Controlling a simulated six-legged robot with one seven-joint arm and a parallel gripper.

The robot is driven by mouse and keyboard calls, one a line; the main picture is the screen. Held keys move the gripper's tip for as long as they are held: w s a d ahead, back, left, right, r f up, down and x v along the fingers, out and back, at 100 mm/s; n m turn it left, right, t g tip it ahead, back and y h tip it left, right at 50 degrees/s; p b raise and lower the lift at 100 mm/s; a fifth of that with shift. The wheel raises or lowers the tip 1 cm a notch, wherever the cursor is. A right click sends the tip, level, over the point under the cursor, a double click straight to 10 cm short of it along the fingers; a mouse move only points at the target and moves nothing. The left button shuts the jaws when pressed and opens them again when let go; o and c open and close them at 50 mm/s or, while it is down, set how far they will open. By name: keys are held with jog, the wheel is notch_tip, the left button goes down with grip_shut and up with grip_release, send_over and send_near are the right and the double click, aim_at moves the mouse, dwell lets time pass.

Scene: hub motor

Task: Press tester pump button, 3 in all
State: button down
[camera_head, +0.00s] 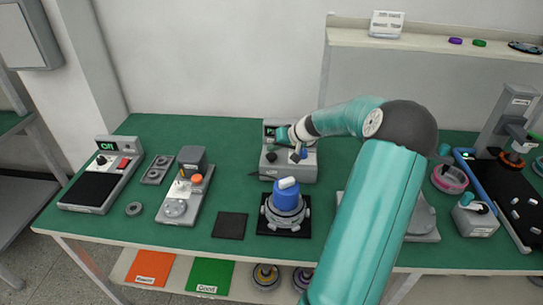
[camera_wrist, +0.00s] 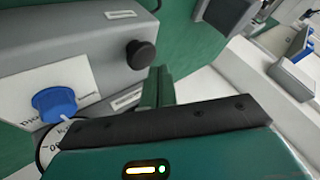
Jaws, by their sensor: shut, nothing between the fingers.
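The tester (camera_head: 290,172) is a grey box at the back middle of the green table. In the wrist view its grey face (camera_wrist: 105,35) fills the upper left. A round black button (camera_wrist: 141,54) stands out from that face, with a blue knob (camera_wrist: 54,103) on a white labelled plate to its left. My gripper (camera_head: 283,133) is over the tester and hides part of its top and display. In the wrist view my gripper's teal fingers (camera_wrist: 158,88) are shut and empty, close beside the black button. I cannot tell whether they touch it.
A hub motor with a blue top (camera_head: 287,200) stands on a black mat in front of the tester. A dark square pad (camera_head: 230,225) lies left of it. My arm covers the table's right middle.

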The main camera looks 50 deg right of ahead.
aim_at(274, 157)
dwell(0.4)
jog(key=shift+f, duration=0.45)
jog(key=shift+f, duration=1)
dwell(1.1)
jog(key=shift+r, duration=1.45)
jog(key=shift+r, duration=2.5)
